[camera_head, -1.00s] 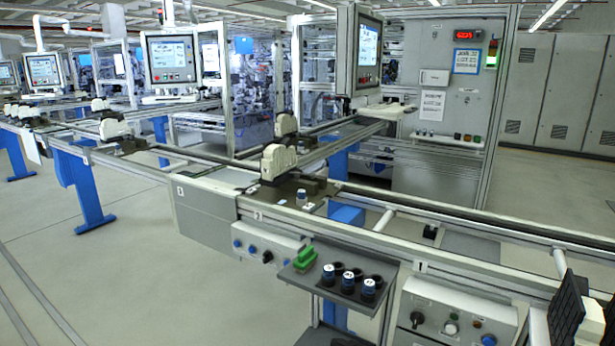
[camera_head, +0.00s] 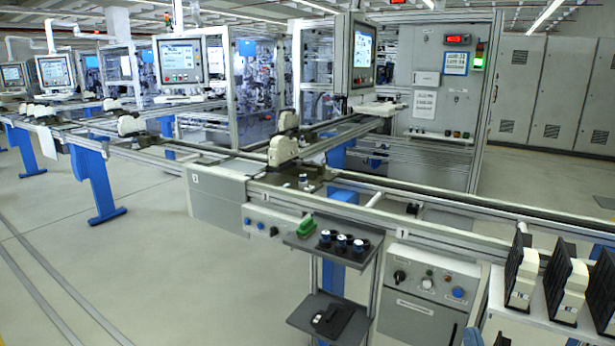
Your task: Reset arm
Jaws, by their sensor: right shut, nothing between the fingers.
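At most a small dark part of my right gripper (camera_head: 502,340) shows at the bottom edge, below the white side table; its fingers are hard to make out. It reads as shut and empty, and I see nothing held. My left gripper and arm are not in view.
A conveyor line with a pale carrier block (camera_head: 283,150) crosses the view. A dark tray (camera_head: 300,243) with several blue-and-black cylinders and a green piece (camera_head: 306,226) juts out in front. Black plates with white blocks (camera_head: 523,277) stand on a white table (camera_head: 497,292) at right. Open floor lies left.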

